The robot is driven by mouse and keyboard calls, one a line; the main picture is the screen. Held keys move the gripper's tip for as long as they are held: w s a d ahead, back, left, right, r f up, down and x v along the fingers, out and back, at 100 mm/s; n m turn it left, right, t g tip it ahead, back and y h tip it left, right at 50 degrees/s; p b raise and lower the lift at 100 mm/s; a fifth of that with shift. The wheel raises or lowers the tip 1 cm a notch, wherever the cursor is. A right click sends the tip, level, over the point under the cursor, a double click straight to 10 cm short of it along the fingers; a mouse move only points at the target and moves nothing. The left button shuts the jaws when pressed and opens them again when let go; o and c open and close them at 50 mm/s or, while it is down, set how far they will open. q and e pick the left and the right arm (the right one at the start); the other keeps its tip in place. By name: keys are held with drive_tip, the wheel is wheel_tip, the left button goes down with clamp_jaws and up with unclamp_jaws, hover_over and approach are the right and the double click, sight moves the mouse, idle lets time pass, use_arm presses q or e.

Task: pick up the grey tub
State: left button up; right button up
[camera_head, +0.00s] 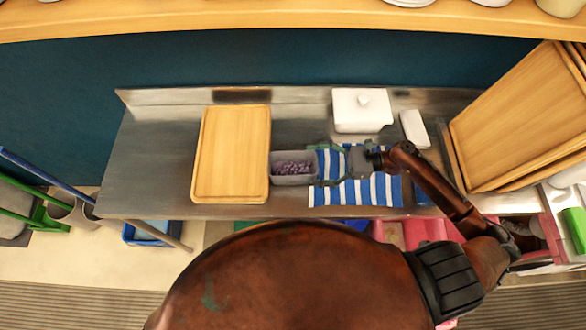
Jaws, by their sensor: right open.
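The grey tub (293,180) sits on the steel counter, just right of the wooden board. It holds purple beans (293,168). My right gripper (324,166) reaches in from the right, low over the blue and white striped cloth. Its fingers are open at the tub's right side. I cannot tell whether they touch the tub or straddle its wall. My left gripper is not in view.
A wooden board (231,155) lies left of the tub. A white lidded box (361,111) and a small white dish (414,129) stand behind. The striped cloth (380,190) lies under my right gripper. Large wooden trays (520,120) lean at the right. The counter's left end (160,165) is clear.

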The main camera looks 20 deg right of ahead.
sight(293, 166)
drive_tip(key=x, duration=0.6)
drive_tip(key=shift+s+a+r, duration=0.25)
drive_tip(key=shift+a, duration=0.05)
drive_tip(key=shift+c, duration=0.6)
drive_tip(key=c, duration=1.3)
